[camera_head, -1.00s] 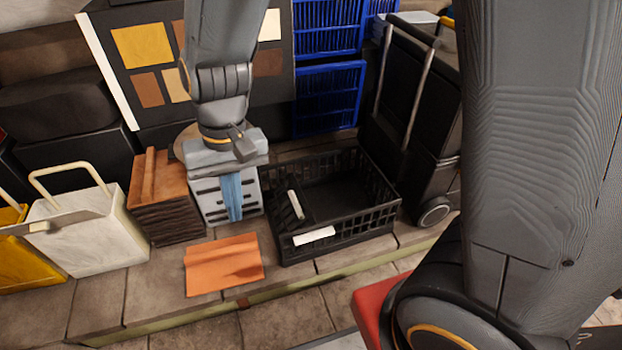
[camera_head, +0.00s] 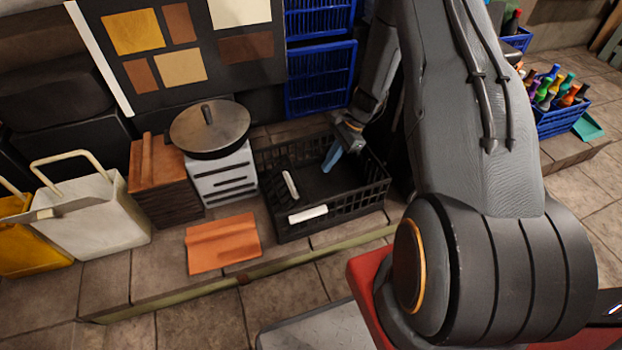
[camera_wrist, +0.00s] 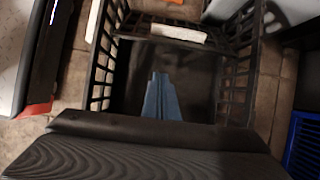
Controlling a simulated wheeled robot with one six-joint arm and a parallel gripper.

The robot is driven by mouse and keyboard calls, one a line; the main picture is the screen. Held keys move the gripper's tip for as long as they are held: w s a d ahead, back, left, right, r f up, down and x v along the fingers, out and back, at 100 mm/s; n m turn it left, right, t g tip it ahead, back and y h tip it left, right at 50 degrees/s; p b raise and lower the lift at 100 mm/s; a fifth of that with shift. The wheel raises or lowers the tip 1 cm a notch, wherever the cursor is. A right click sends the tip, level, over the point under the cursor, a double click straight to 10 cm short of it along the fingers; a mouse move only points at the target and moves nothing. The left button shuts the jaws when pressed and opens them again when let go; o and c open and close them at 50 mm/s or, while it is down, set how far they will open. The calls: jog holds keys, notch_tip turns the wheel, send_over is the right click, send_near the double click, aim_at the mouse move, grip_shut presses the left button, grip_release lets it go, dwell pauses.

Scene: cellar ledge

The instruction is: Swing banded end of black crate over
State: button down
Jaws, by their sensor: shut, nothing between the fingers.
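The black crate (camera_head: 365,198) stands on the stone ledge, its slatted walls open at the top. Two pale bands show on it: one on its front wall (camera_head: 308,214) and one near its left part (camera_head: 290,184). In the wrist view the crate (camera_wrist: 101,75) surrounds the view below my gripper, with a pale band (camera_wrist: 178,33) on the far wall there. My gripper (camera_head: 331,161), with blue fingers, is shut and empty over the crate's back right part. The fingers (camera_wrist: 160,92) point down at the crate's dark interior. I cannot tell whether they touch it.
A white slatted box (camera_head: 222,172) with a round lidded pan (camera_head: 209,128) on top stands left of the crate. Blue crates (camera_head: 320,78) stand behind. A brown stack (camera_head: 158,180) and white bin (camera_head: 98,215) stand further left.

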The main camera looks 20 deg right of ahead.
jog(key=x, duration=0.3)
jog(key=b+x, duration=0.1)
jog(key=x, duration=0.3)
jog(key=b+x, duration=0.1)
jog(key=x, duration=0.2)
jog(key=shift+f, duration=0.5)
jog(key=shift+a+r, duration=0.6)
jog(key=shift+r, duration=0.3)
jog(key=shift+a+r, duration=0.6)
jog(key=shift+r, duration=0.3)
